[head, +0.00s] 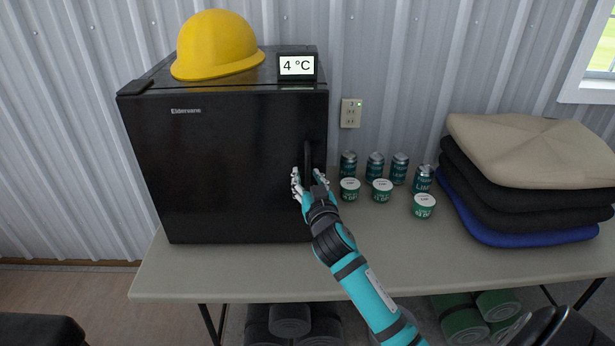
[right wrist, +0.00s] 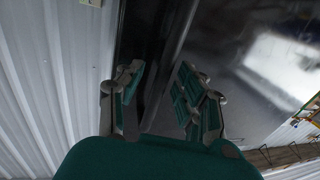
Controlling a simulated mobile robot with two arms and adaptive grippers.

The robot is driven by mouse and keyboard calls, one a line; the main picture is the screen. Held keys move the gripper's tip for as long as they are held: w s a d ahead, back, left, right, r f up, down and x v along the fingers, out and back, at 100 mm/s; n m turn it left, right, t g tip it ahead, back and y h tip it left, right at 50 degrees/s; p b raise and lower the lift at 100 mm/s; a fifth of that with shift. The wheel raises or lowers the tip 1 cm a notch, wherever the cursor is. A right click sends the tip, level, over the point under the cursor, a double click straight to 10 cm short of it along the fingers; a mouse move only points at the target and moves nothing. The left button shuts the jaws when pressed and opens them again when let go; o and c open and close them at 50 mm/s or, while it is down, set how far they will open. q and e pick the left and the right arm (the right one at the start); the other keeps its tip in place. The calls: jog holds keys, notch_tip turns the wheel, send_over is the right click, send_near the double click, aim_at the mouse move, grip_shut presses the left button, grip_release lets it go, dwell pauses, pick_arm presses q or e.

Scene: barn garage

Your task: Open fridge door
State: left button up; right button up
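A small black fridge (head: 230,165) stands on the grey table, its door closed. Its dark vertical handle (head: 308,155) is near the right edge of the door. My right gripper (head: 309,178) is at the lower part of the handle, with one finger on each side of it. Whether either finger touches the handle is hard to tell. My left gripper is not in view.
A yellow hard hat (head: 217,45) and a 4 °C display (head: 297,66) sit on top of the fridge. Several cans (head: 375,166) and small tubs (head: 382,190) stand right of the fridge on the table (head: 240,275). Folded fabric (head: 530,150) is stacked further right.

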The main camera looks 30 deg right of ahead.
jog(key=shift+w, duration=0.1)
grip_shut()
dwell(0.6)
